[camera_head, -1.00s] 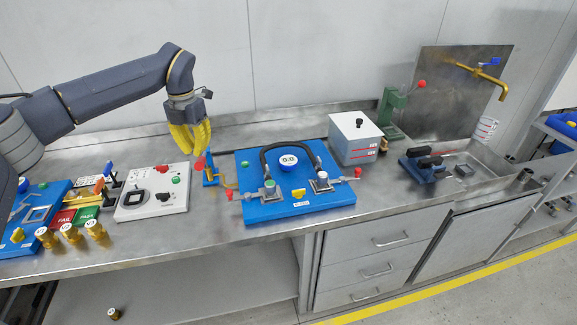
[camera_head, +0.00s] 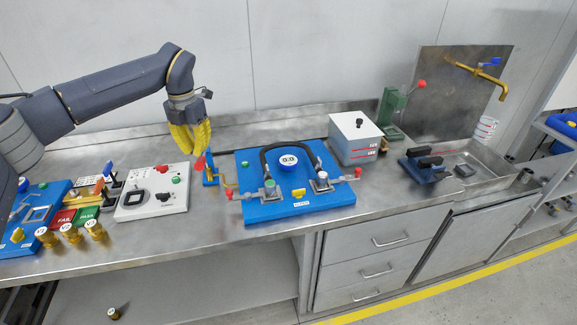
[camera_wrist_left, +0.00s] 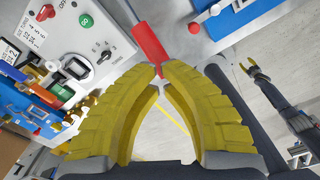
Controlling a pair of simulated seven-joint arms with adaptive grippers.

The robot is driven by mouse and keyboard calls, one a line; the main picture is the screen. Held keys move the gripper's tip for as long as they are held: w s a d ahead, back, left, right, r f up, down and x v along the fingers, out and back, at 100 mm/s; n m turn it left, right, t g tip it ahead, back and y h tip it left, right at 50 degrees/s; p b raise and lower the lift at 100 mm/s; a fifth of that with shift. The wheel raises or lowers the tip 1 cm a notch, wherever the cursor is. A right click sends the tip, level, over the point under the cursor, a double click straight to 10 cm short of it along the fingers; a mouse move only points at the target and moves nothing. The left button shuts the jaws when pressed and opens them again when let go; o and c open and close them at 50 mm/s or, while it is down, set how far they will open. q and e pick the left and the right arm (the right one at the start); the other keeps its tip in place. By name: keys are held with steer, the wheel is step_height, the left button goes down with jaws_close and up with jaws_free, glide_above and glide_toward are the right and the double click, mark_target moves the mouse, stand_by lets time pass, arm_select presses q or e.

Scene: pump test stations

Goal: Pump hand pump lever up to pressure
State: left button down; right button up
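The hand pump (camera_head: 210,171) is a small blue unit with a brass pipe, left of the blue test board. Its lever has a red handle (camera_head: 200,163), which also shows in the left wrist view (camera_wrist_left: 149,36). My left gripper (camera_head: 198,149) has yellow fingers pointing down at the handle. In the left wrist view its fingertips (camera_wrist_left: 160,72) nearly meet around the end of the red handle and appear shut on it. The fingers hide the handle's very tip. My right gripper (camera_wrist_left: 256,72) is small in the left wrist view, its fingers apart and empty.
The blue test board (camera_head: 260,209) carries a gauge (camera_head: 288,161), a black hose and red-handled valves. A grey control box (camera_head: 153,201) stands left of the pump. A white tank (camera_head: 355,146) is behind right. Brass cylinders (camera_head: 70,233) stand near the front left edge.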

stand_by(0.3)
arm_select(q)
steer(key=shift+f, duration=5.35)
steer(key=shift+r, duration=5.35)
steer(key=shift+f, duration=0.1)
step_height(320, 180, down, 10)
steer(key=shift+f, duration=0.25)
steer(key=shift+r, duration=0.1)
steer(key=shift+r, duration=5.3)
